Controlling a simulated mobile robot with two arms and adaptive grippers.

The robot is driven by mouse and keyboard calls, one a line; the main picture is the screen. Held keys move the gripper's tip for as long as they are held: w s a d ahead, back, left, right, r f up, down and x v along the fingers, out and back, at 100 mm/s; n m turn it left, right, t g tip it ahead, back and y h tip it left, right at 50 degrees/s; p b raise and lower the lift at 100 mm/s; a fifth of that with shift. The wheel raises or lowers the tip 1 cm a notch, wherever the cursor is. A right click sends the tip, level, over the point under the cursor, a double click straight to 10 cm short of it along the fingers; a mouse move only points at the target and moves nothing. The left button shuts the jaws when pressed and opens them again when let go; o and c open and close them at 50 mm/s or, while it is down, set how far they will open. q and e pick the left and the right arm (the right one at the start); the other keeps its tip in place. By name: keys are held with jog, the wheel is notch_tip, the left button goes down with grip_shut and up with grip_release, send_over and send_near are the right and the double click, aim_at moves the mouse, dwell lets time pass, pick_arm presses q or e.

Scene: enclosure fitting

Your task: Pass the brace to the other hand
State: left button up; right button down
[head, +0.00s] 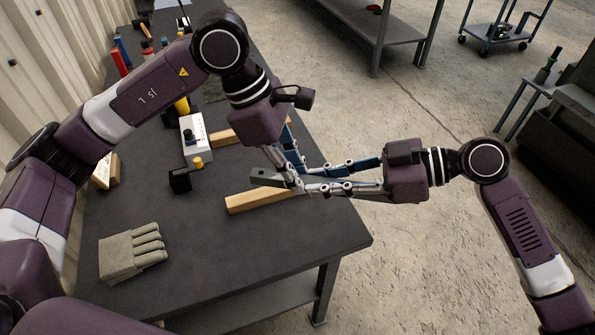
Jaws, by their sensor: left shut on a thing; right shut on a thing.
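The brace looks like a short dark grey bar (264,178) above the table near its right edge. Its left end shows clear, and the rest is partly hidden by fingers. My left gripper (293,173) reaches down from above and is shut on the brace. My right gripper (306,184) comes in from the right and is also shut on it, its fingers close beside those of the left gripper. The exact contact points are hard to see where the fingers overlap.
A wooden bar (255,203) lies on the dark table (215,265) below the grippers. A grey glove (130,254) lies at front left. A white box (195,143), a black block (180,181) and several tools stand farther back. The table's front middle is clear.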

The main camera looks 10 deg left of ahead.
jog(key=c, duration=1.7)
grip_release()
jog(key=shift+s+a, duration=0.1)
jog(key=shift+s, duration=0.05)
jog(key=shift+c, duration=0.2)
